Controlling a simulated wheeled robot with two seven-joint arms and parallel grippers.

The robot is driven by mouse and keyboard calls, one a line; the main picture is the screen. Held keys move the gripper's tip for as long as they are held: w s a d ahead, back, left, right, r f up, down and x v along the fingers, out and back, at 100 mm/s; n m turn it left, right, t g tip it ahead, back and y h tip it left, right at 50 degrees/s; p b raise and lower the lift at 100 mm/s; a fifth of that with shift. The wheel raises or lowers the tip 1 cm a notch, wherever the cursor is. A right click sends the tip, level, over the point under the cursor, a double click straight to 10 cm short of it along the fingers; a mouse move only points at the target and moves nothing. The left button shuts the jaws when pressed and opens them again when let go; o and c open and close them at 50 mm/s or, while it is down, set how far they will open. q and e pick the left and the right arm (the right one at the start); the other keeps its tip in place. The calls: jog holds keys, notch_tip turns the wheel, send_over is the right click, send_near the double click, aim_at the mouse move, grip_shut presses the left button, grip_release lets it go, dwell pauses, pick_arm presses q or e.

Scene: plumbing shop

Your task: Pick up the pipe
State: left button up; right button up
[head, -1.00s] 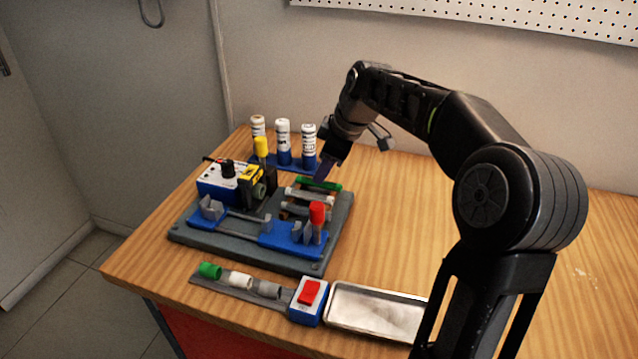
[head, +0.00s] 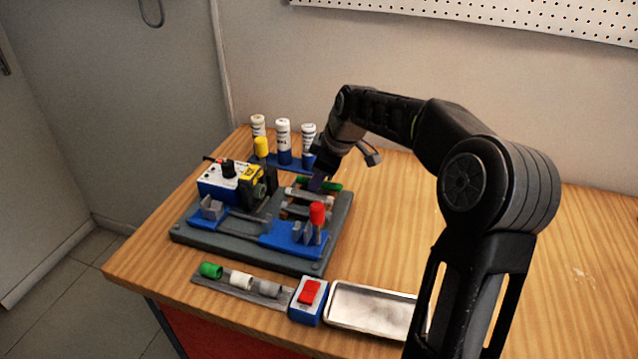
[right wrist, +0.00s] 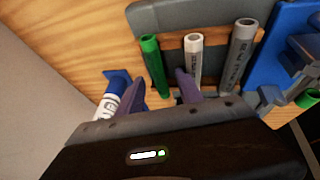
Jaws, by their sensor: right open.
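Three pipes lie side by side on a wooden rack: a green pipe (right wrist: 154,65), a white pipe (right wrist: 193,58) and a grey pipe (right wrist: 238,55). In the head view the green pipe (head: 333,187) is farthest back, partly hidden by my right gripper (head: 316,184). The white pipe (head: 310,196) and grey pipe (head: 308,212) lie in front of it. My right gripper (right wrist: 161,88) is open, with its purple fingers on either side of the green pipe's near end in the right wrist view. I cannot tell whether they touch it. My left gripper is not in view.
A grey base board (head: 190,236) carries the rack, a blue clamp fixture (head: 285,238) and a blue box (head: 215,189). Several bottles stand behind. In front are coloured couplings, a red switch box (head: 308,300) and a metal tray (head: 370,288). The bench's right side is mostly clear.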

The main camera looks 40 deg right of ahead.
jog(key=shift+f, duration=0.25)
dwell(0.4)
grip_shut()
dwell(0.5)
